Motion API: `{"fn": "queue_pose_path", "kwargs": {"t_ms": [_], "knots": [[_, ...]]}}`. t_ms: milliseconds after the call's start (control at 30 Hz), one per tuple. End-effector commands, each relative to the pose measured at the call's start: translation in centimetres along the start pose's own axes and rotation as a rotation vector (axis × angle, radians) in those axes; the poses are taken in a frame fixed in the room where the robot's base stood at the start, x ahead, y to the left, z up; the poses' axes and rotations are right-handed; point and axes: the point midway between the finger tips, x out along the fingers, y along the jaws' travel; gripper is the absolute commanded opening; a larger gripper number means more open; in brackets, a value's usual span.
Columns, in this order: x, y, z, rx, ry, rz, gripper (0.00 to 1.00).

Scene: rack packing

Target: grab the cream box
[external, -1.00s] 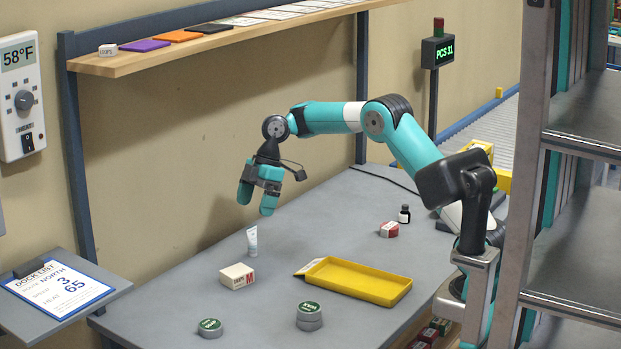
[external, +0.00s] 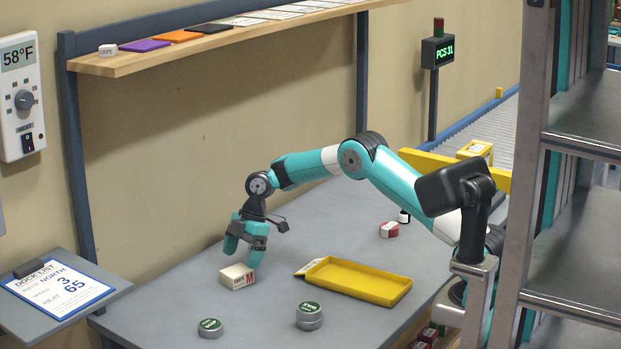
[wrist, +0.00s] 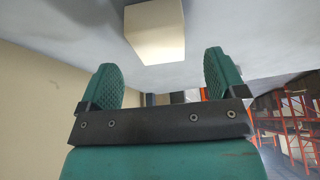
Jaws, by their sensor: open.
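The cream box (external: 237,276), with a red M on its side, sits on the grey table. My gripper (external: 240,258) is open and empty, just above and behind the box in the external view. In the wrist view the box (wrist: 155,30) shows at the top, beyond the two teal fingertips (wrist: 162,75) and in line with the gap between them. The box is apart from the fingers in the wrist view. The white tube behind the box is hidden by my gripper in the external view.
A yellow tray (external: 358,281) lies right of the box.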

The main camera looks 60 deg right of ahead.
Motion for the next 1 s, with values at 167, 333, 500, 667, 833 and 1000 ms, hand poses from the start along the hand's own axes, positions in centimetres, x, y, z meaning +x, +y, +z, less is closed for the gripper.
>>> {"fn": "queue_pose_path", "kwargs": {"t_ms": [167,333,500,667,833,1000], "knots": [[2.4,0.0,0.0,0.0,0.0,-0.004,0.89],[4.6,0.0,-0.1,0.0,0.0,-0.002,0.89],[5.1,0.1,0.0,0.0,0.0,0.001,0.89],[5.1,0.0,0.0,0.0,0.0,0.0,0.8],[5.0,0.0,0.0,0.0,0.0,0.0,0.41],[5.0,0.0,0.0,0.0,0.001,0.0,0.34]]}}
